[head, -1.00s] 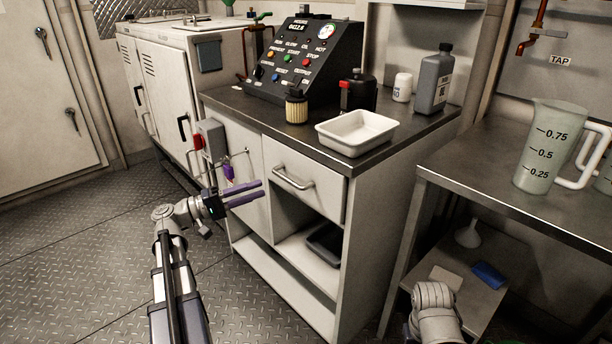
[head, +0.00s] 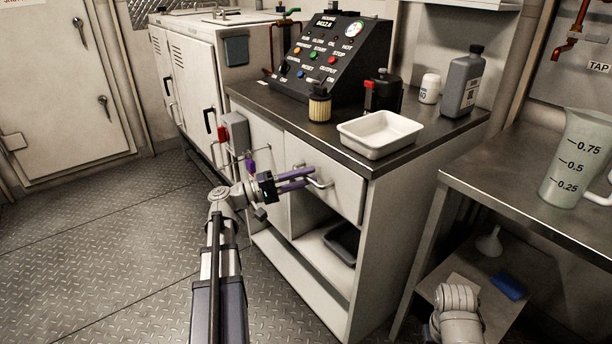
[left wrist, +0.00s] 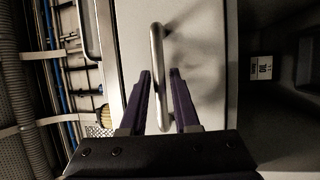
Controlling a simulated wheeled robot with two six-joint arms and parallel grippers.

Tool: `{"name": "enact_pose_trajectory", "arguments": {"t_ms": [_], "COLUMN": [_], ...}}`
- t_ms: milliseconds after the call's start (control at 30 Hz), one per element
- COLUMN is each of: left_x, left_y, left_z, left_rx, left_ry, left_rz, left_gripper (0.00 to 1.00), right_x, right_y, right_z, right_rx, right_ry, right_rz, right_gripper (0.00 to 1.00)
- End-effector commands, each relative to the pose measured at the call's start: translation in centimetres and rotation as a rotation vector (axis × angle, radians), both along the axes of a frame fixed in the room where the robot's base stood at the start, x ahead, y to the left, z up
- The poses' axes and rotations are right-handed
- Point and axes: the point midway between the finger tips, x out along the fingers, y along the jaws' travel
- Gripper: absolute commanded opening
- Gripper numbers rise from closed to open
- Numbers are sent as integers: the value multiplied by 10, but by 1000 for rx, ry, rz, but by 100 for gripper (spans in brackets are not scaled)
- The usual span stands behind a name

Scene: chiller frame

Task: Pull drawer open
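The closed drawer (head: 345,192) is a pale front under the dark countertop, with a curved metal bar handle (head: 322,183). My left gripper (head: 309,178) has two purple fingers and is at the handle. In the left wrist view the handle (left wrist: 157,45) runs between the two fingers, with gaps on both sides, and the drawer front (left wrist: 205,60) lies behind it. The fingers are open, one on each side of the bar. Contact with the bar cannot be made out. Part of my right arm shows at the lower right of the head view, but its gripper does not.
A white tray (head: 380,136), a black control panel (head: 322,58) and bottles stand on the countertop. An open shelf with a dark tray (head: 343,241) is below the drawer. A steel table (head: 530,205) stands at the right. The floor at the left is clear.

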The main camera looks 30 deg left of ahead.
Motion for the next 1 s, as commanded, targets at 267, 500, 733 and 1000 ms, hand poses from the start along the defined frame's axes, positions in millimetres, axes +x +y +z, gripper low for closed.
{"name": "enact_pose_trajectory", "arguments": {"t_ms": [267,500,733,1000], "left_x": [2,2,1,2], "left_y": [-2,-2,-2,-2], "left_z": [0,0,0,0], "left_rx": [0,0,0,1], "left_ry": [0,0,0,1], "left_rz": [0,0,-1,-1], "left_gripper": [30,7,0,0], "right_x": [0,0,0,0], "right_y": [0,0,0,0], "right_z": [0,0,0,0], "right_rx": [0,0,0,0], "right_ry": [0,0,0,0], "right_rz": [0,0,0,0], "right_gripper": [50,50,50,50]}}
